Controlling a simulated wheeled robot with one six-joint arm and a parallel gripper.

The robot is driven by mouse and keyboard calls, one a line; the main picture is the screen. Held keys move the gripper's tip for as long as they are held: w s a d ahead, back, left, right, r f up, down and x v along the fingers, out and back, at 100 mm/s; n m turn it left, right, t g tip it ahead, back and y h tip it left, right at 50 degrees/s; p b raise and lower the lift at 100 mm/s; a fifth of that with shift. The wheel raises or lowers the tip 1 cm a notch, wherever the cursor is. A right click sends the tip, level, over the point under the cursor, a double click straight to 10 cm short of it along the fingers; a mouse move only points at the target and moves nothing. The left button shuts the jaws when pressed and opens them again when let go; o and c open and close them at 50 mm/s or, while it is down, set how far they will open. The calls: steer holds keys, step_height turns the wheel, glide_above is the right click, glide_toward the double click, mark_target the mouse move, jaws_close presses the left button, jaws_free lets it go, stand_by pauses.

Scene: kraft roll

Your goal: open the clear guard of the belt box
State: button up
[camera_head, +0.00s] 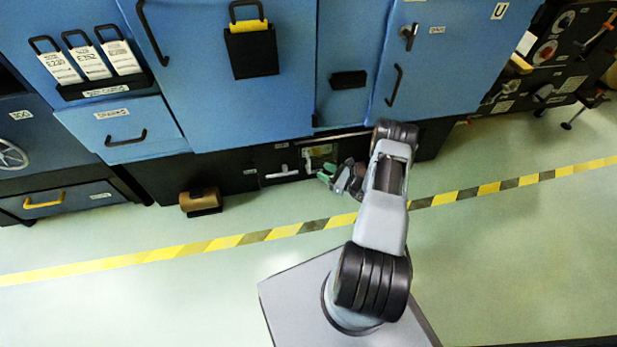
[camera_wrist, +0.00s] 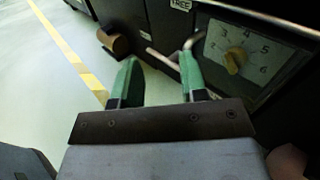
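The belt box is the low black unit (camera_head: 272,158) under the blue cabinets. A dial panel with a yellow knob (camera_wrist: 234,60) and several numbers sits in a dark frame at the right of the wrist view. A clear cover over it is hard to make out; the panel area also shows in the head view (camera_head: 322,152). A pale bar handle (camera_wrist: 192,40) stands at the panel's left edge, just beyond the right fingertip; I cannot tell whether they touch.
A grey T-shaped bar (camera_wrist: 162,59) lies left of the dial panel. A brown roll (camera_head: 200,200) sticks out at floor level farther left. Blue cabinets with handles (camera_head: 394,86) rise above. The floor beside the yellow-black stripe (camera_head: 285,231) is clear.

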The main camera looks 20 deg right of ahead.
mark_target(309, 171)
step_height(309, 171, down, 8)
steer(key=s+d+m+t+h+b, duration=0.2)
steer(key=m+h, duration=0.1)
steer(key=shift+m, duration=0.3)
steer(key=shift+d+b+x, duration=0.15)
steer(key=shift+b+x, duration=0.85)
steer(key=shift+x, duration=2.35)
steer(key=shift+d+b+x, duration=0.2)
steer(key=shift+b+x, duration=0.8)
steer(key=shift+x, duration=2.4)
steer(key=shift+w+r, duration=0.1)
steer(key=shift+w, duration=0.05)
jaws_close()
